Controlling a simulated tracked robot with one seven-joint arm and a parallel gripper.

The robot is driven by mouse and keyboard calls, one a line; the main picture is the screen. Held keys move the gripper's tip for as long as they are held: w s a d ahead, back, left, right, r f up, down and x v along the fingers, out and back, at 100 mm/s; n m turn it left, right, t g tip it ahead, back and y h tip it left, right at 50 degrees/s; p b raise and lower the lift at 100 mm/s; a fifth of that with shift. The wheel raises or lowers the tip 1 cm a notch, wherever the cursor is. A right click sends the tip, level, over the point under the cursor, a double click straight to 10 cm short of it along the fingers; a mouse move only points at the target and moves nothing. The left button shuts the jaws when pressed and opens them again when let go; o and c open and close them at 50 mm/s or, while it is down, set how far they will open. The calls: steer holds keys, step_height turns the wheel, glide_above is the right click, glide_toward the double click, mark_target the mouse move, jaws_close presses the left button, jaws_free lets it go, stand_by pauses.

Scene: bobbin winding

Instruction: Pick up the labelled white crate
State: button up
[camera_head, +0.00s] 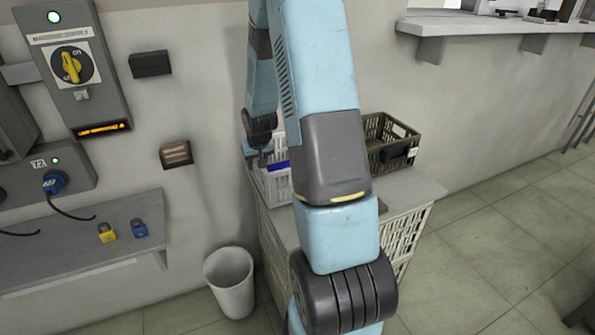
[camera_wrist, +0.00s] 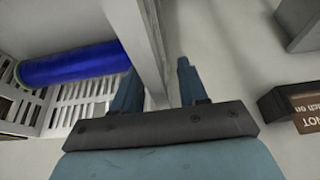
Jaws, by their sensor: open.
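The white crate (camera_head: 272,186) stands on the bench top against the wall in the head view, partly hidden behind my arm. A blue cylinder (camera_wrist: 75,64) lies inside it. I cannot see a label on the crate. My gripper (camera_head: 260,158) is at the crate's left side, pointing down. In the wrist view my gripper (camera_wrist: 157,85) is open, and the slotted crate's wall (camera_wrist: 146,45) runs between its two fingers. The left finger is on the inner side and the right finger on the outer side. I cannot tell whether either touches the wall.
A dark olive crate (camera_head: 392,135) stands to the right on the same bench (camera_head: 425,190). A white bin (camera_head: 231,280) is on the floor at left. A wall shelf (camera_head: 85,243) and a power panel (camera_head: 72,65) are further left. The floor at right is clear.

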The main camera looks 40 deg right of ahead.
jaws_close()
stand_by(0.3)
stand_by(1.1)
